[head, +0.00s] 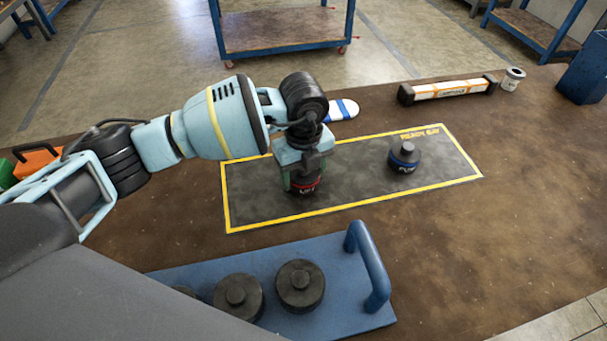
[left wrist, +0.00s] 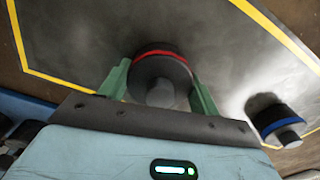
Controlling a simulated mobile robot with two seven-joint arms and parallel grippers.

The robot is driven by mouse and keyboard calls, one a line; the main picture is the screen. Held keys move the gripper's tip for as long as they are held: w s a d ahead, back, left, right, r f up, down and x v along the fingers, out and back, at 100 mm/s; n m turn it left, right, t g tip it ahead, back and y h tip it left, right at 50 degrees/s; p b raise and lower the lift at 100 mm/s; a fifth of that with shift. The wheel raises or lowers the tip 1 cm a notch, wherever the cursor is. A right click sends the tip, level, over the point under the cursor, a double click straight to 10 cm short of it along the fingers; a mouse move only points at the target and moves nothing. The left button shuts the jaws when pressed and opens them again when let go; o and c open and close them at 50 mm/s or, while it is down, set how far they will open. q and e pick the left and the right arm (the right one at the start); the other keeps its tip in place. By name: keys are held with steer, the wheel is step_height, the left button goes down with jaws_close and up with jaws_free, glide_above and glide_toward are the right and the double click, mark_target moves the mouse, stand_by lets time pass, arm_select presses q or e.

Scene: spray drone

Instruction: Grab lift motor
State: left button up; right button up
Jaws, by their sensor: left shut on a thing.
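The lift motor (head: 307,187) is a dark cylinder with a red band and white lettering. It is on or just above the left part of the yellow-bordered grey mat (head: 350,184). My left gripper (head: 303,176) points down over it, its green fingers shut on the motor's sides. In the left wrist view the red-banded motor (left wrist: 160,72) sits between both fingers, its narrow knob towards the camera. A second dark motor with a blue band (head: 404,158) stands upright on the mat's right part. My right gripper is out of view.
A blue tray (head: 345,318) with a raised handle (head: 371,268) holds several black motors at the front. A white and orange bar (head: 447,90), a grey cup (head: 513,79) and a blue bin (head: 583,72) stand at the back right. The table's right side is clear.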

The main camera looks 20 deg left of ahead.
arm_select(q)
steer(key=shift+r, duration=0.2)
steer(key=shift+w+r, duration=0.1)
steer(key=shift+r, duration=0.25)
step_height(320, 180, up, 3)
steer(key=shift+f, duration=0.2)
steer(key=s+a, duration=0.1)
steer(key=s, duration=0.4)
steer(key=s+a+r, duration=0.1)
steer(key=s+a, duration=0.1)
steer(key=s, duration=0.3)
steer(key=s+a, duration=0.2)
steer(key=s, duration=0.3)
steer(key=shift+s+r, duration=0.15)
steer(key=shift+r, duration=0.05)
